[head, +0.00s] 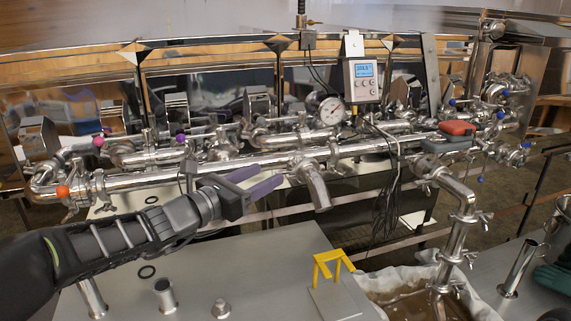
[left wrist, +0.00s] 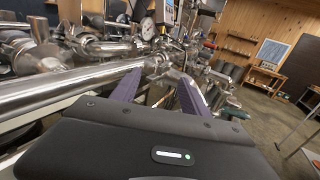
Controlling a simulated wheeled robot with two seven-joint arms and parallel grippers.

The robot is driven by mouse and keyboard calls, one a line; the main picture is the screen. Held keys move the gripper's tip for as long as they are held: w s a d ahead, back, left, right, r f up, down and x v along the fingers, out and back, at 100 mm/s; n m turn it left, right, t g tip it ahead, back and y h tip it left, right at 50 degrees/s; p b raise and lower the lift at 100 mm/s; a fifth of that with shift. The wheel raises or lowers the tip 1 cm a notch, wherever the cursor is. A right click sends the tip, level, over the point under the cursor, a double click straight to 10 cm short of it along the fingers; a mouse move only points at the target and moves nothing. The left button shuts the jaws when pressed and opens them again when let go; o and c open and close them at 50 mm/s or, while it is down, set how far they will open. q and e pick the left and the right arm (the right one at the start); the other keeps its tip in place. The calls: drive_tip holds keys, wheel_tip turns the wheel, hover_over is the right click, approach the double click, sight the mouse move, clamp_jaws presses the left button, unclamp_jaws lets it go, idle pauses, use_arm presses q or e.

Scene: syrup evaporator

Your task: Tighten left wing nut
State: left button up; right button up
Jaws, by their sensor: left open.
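The long steel pipe (head: 225,173) runs across the evaporator front, with clamp fittings along it. A clamp (head: 101,190) sits near its left end, beside an orange-knobbed valve (head: 63,191). The wing nuts are too small for me to tell which is the left one. A bent steel spout (head: 315,186) hangs from the pipe's middle. My left gripper (head: 270,174) is open and empty, its purple fingers just in front of the pipe and left of the spout. In the left wrist view the open fingers (left wrist: 160,73) point towards pipe fittings, apart from them. My right gripper is not seen.
A digital controller (head: 361,80) and a round gauge (head: 332,111) stand above the pipe. A red-handled tool (head: 457,128) lies on the pipe at right. A yellow stand (head: 332,263), a lined bin (head: 410,278) and upright steel tubes (head: 164,295) stand below. The grey tabletop (head: 255,255) has bare room.

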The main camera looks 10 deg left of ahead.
sight(286, 172)
use_arm(q)
drive_tip(key=p+x, duration=0.2)
drive_tip(key=x, duration=0.6)
drive_tip(key=shift+s, duration=0.1)
drive_tip(key=shift+c, duration=0.4)
drive_tip(key=shift+a, duration=0.1)
clamp_jaws()
